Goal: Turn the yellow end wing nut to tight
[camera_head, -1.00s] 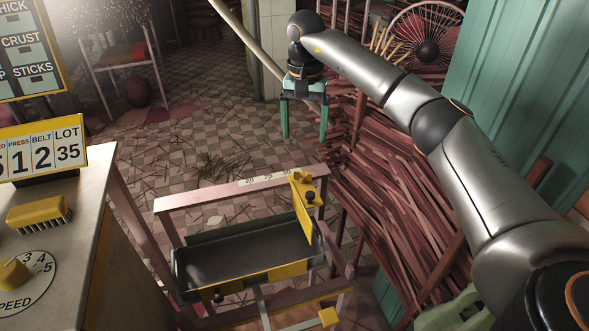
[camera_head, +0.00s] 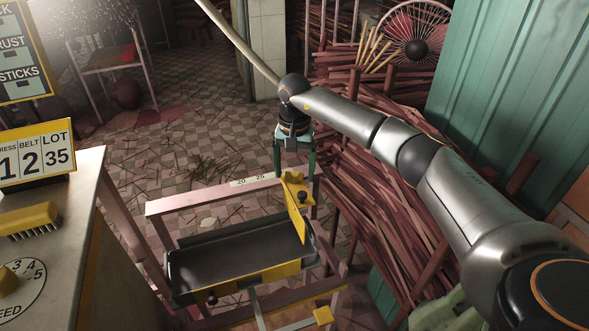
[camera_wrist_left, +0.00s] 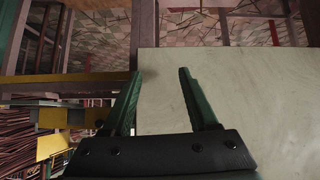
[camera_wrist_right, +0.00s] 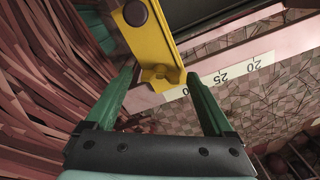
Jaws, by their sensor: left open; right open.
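The yellow end stop (camera_head: 297,208) stands at the right end of the rail above the dark tray. It carries a dark round knob, clear in the right wrist view (camera_wrist_right: 136,12). The small raised yellow wing nut (camera_wrist_right: 160,77) is at the stop's near end in the right wrist view. My right gripper (camera_wrist_right: 160,75) is open, with its green fingertips on either side of the wing nut; contact cannot be told. In the head view my right gripper (camera_head: 295,172) is at the stop's far end. My left gripper (camera_wrist_left: 160,72) is open and empty, seen only in its wrist view.
The dark tray (camera_head: 205,265) sits in a pink frame below a numbered rail (camera_head: 180,203). Bundled reddish sticks (camera_head: 375,205) crowd the right side. A pale-topped machine (camera_head: 75,205) with a dial stands at the left. Tiled floor lies behind the rail.

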